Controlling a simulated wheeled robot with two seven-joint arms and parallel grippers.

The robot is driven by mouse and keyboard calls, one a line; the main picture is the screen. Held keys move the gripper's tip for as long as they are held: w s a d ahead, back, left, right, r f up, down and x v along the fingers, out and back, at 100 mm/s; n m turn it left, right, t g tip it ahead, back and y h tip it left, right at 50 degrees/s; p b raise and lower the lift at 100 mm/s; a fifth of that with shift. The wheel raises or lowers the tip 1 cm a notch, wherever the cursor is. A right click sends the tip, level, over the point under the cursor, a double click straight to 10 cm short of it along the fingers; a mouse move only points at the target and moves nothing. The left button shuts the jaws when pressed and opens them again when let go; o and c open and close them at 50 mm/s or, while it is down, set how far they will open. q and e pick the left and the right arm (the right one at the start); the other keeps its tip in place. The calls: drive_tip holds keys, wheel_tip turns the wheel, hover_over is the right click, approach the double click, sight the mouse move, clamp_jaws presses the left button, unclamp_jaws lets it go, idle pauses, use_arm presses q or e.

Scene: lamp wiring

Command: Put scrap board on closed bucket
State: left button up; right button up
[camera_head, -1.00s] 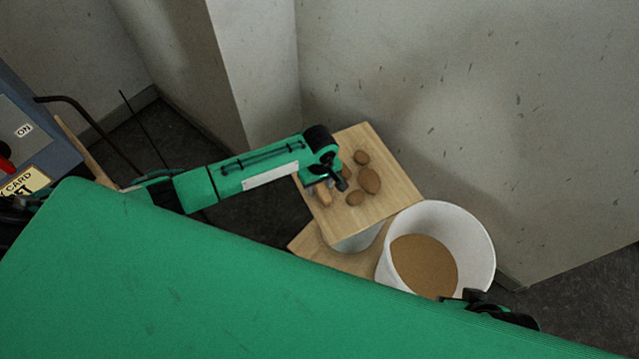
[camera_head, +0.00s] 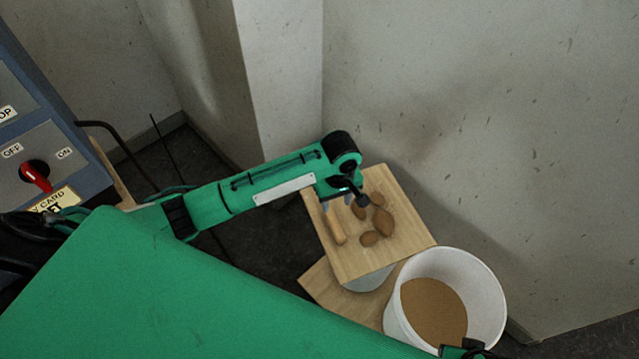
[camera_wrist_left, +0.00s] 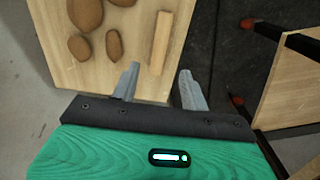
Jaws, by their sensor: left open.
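A light wooden board (camera_head: 375,262), apparently the scrap board, lies on top of a white bucket (camera_head: 368,281), mostly hidden beneath it. Several brown lumps (camera_head: 383,221) and a narrow wooden strip (camera_head: 336,227) are on the board. In the left wrist view the board (camera_wrist_left: 70,62) fills the upper left, with the strip (camera_wrist_left: 159,43) near its right edge. My left gripper (camera_head: 334,204) is at the board's left edge. Its two fingers (camera_wrist_left: 158,80) are apart with nothing between them, one over the board and one beyond its edge.
An open white bucket (camera_head: 490,285) with brown contents stands right of the board. Another wooden surface (camera_head: 325,287) lies lower, below the board. Walls close in behind. A grey cabinet with a red lever (camera_head: 36,177) stands at the left. Dark floor shows between.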

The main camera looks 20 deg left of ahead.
use_arm(q)
drive_tip(key=s+d+f+m+h, duration=0.2)
drive_tip(key=s+d+f+m, duration=0.15)
drive_tip(key=s, duration=0.35)
drive_tip(key=s+a+m+t, duration=0.1)
drive_tip(key=s+a+m, duration=0.2)
drive_tip(key=s, duration=0.5)
drive_tip(key=s+a+m+t+y, duration=0.1)
drive_tip(key=s+a+m, duration=0.3)
drive_tip(key=s, duration=0.4)
drive_tip(key=shift+s+a+t, duration=0.25)
drive_tip(key=shift+a+t, duration=0.25)
drive_tip(key=shift+t, duration=0.2)
drive_tip(key=shift+m, duration=0.25)
